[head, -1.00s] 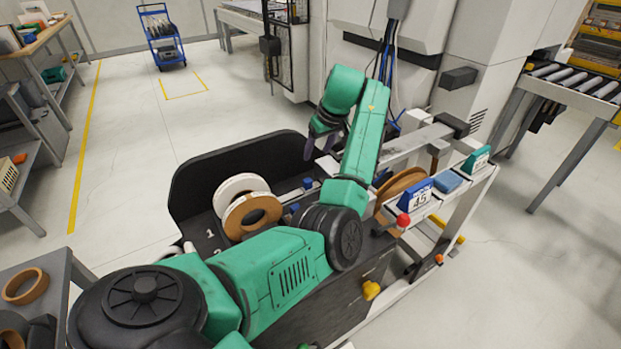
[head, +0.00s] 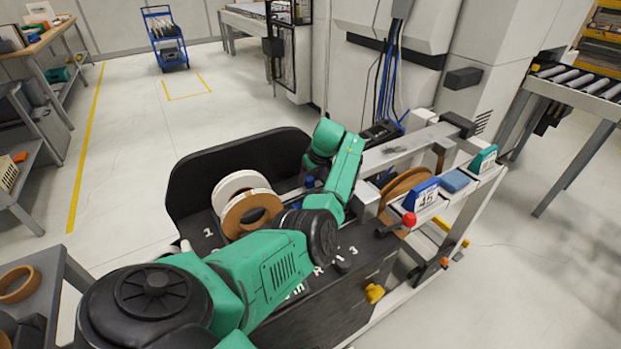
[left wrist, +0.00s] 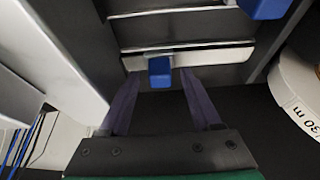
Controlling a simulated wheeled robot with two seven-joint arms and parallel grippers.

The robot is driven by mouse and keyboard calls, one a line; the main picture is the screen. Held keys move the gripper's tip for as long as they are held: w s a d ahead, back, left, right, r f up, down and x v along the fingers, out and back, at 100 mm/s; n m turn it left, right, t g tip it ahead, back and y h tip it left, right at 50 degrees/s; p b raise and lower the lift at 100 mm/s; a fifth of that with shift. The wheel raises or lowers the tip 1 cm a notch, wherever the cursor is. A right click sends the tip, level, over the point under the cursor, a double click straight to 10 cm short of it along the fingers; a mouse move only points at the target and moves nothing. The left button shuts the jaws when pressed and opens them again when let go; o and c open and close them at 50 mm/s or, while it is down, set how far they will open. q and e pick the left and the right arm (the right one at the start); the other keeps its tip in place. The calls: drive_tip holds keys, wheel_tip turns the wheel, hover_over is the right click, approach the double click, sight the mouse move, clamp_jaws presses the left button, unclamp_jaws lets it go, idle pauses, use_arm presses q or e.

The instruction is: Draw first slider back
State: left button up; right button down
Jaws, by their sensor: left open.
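In the left wrist view a small blue slider knob (left wrist: 160,72) stands on a pale metal rail. My left gripper (left wrist: 159,80) is open, with its two dark fingers on either side of this knob. I cannot tell whether the fingers touch it. A second blue knob (left wrist: 263,8) is at the top right of that view, outside the fingers. In the head view a blue knob (head: 310,182) shows beside my left arm, which hides most of the rail and the gripper's fingertips. My right gripper is not in view.
A white roll (head: 236,184) and a brown roll (head: 240,222) stand in the black tray (head: 190,185). The white roll also shows at the right of the left wrist view (left wrist: 296,92). A red-knobbed lever (head: 409,219) and a blue "45" sign (head: 421,194) are on the right.

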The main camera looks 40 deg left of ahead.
use_arm(q)
drive_tip(key=shift+f, duration=0.15)
clamp_jaws()
idle(1.4)
